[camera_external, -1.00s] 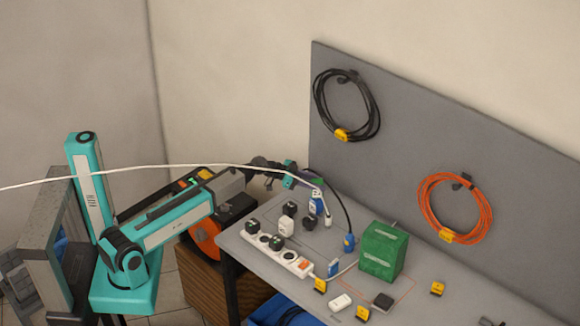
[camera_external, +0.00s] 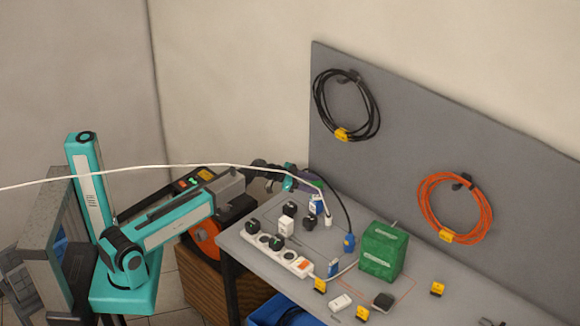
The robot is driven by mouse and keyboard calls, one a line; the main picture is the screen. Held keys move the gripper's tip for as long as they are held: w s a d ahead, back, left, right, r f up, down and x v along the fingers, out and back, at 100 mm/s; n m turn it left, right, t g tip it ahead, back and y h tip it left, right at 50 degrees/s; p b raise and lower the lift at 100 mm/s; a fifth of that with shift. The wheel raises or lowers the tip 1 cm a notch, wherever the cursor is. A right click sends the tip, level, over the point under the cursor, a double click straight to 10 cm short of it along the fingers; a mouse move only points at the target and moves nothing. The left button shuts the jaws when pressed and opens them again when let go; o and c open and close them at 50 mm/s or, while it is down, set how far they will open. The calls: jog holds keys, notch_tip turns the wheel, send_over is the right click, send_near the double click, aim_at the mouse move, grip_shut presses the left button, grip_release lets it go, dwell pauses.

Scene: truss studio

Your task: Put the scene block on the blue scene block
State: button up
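My gripper (camera_external: 301,182) is at the far left part of the grey table, at the end of my teal arm. It is small and partly hidden by a white cable, so its fingers cannot be made out. A small blue and white block (camera_external: 316,205) stands just below and right of it; I cannot tell whether they touch. Other blue blocks stand farther right: one (camera_external: 349,243) near the green box and one (camera_external: 333,267) by the power strip. A white block (camera_external: 286,226) and small black blocks (camera_external: 290,208) stand left of the gripper's block. Which block is the scene block is unclear.
A white power strip (camera_external: 262,247) with black plugs lies along the table's front edge. A large green box (camera_external: 382,251) stands mid-table. A grey panel (camera_external: 440,130) with cable coils stands behind.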

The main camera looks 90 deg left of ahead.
jog(key=shift+r+p, duration=0.25)
jog(key=shift+p, duration=0.1)
jog(key=b+v, duration=0.3)
jog(key=v, duration=0.9)
dwell(0.6)
